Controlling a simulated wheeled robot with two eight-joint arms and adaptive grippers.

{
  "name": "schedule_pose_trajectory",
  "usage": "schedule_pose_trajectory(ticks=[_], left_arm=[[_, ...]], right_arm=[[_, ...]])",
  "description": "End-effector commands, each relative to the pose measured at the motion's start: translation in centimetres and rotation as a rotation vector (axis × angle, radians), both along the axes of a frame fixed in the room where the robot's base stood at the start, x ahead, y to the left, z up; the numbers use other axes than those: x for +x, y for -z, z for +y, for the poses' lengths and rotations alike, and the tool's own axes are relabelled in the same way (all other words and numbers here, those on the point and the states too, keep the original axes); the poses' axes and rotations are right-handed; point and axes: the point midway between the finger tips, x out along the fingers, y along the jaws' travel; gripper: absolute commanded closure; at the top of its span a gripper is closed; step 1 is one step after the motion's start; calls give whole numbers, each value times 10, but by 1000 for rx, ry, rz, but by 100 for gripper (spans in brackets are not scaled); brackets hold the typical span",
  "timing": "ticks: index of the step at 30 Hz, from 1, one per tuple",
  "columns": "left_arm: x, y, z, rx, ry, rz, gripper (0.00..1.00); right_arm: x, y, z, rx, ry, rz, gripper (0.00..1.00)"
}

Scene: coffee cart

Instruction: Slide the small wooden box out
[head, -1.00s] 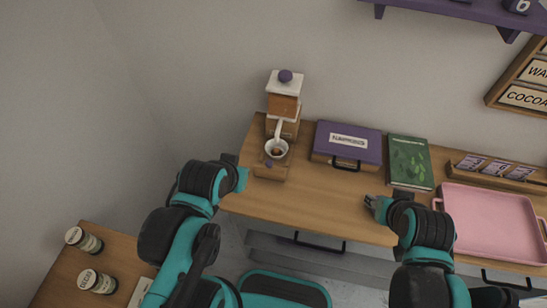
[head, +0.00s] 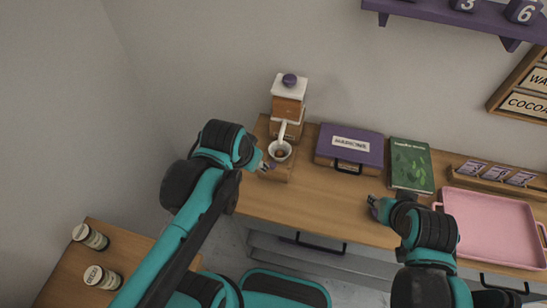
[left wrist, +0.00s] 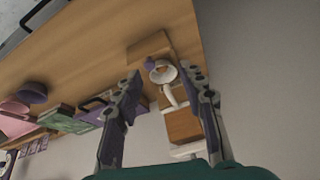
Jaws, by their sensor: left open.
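The small wooden box (head: 285,171) with a purple knob is at the foot of a white-and-wood grinder (head: 287,105), at the table's left end. The box (left wrist: 147,49) and its knob (left wrist: 150,62) also show in the left wrist view.
A purple case (head: 349,145), a green book (head: 410,165) and a pink tray (head: 490,228) lie to the right on the table (head: 315,200). Table between the box and my right gripper is clear.

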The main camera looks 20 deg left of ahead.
Motion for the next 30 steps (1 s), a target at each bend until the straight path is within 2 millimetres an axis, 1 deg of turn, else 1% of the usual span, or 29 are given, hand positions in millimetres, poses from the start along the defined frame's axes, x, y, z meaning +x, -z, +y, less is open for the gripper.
schedule_pose_trajectory(ticks=[1, 4, 9, 12, 16, 20, 30], left_arm=[[13, -10, -4, 22, 58, 47, 59], [30, -11, -12, 65, 184, 151, 59], [57, -4, -25, 112, 379, 303, 59], [66, 2, -30, 125, 464, 364, 59], [72, 9, -34, 132, 525, 410, 59], [74, 18, -35, 134, 542, 422, 59], [74, 72, -35, 133, 540, 421, 59]], right_arm=[[0, -11, 0, 0, 0, 0, 60], [0, -22, 0, 0, 0, 0, 60], [0, -37, 0, 0, 0, 0, 60], [0, -42, 0, 0, 0, 0, 60], [0, -45, 0, 0, 0, 0, 60], [0, -42, 0, 0, 0, 0, 60], [0, -24, 0, 0, 0, 0, 60]])
